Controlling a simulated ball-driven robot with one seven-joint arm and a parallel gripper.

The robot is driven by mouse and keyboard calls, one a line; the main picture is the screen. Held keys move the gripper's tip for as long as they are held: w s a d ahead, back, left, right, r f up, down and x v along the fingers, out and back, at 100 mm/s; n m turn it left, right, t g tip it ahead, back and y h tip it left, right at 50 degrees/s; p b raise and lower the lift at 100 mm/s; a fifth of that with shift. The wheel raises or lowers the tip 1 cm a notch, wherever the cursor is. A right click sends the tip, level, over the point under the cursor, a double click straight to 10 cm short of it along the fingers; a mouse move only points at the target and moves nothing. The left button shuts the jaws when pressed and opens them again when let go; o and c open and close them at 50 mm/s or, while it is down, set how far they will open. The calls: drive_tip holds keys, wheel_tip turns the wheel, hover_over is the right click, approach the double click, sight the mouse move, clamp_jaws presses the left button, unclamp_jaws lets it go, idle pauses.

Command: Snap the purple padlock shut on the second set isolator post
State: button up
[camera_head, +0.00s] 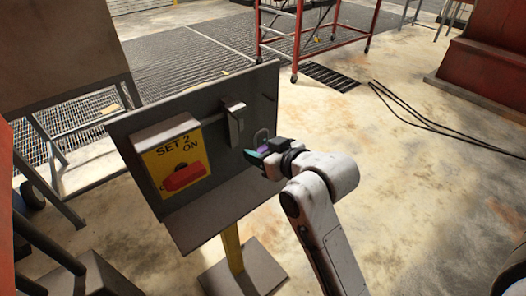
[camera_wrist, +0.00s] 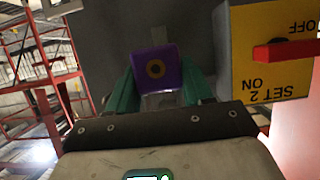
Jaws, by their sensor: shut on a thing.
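My gripper (camera_head: 258,153) is at the right side of the set 2 isolator panel (camera_head: 205,200), shut on the purple padlock (camera_wrist: 157,52). In the wrist view the padlock's purple face with its dark round keyhole shows between my teal fingers (camera_wrist: 160,88). In the head view only a sliver of purple shows, and a thin pale shackle (camera_head: 260,137) stands up beside the panel face. Whether the shackle is around anything I cannot tell. The panel carries a yellow "SET 2 ON" box with a red handle (camera_head: 183,176) and a grey block (camera_head: 234,121).
The panel stands on a yellow post with a square foot (camera_head: 243,275). Black cables (camera_head: 420,115) lie on the floor at right. Open concrete floor lies right of my arm.

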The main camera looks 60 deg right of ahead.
sight(241, 128)
drive_tip(key=shift+w+d+f, duration=0.1)
drive_tip(key=shift+w+d, duration=0.35)
drive_tip(key=shift+w, duration=1.15)
drive_tip(key=shift+w+d+r, duration=0.1)
drive_tip(key=shift+w+d, duration=0.4)
drive_tip(key=shift+w, duration=1.1)
drive_tip(key=shift+w+d+f, duration=0.1)
drive_tip(key=shift+w+d, duration=0.35)
drive_tip(key=shift+w, duration=1.15)
drive_tip(key=shift+w+f, duration=0.15)
drive_tip(key=shift+r, duration=1.35)
drive_tip(key=shift+f, duration=0.3)
drive_tip(key=shift+f, duration=0.25)
drive_tip(key=o, duration=1.2)
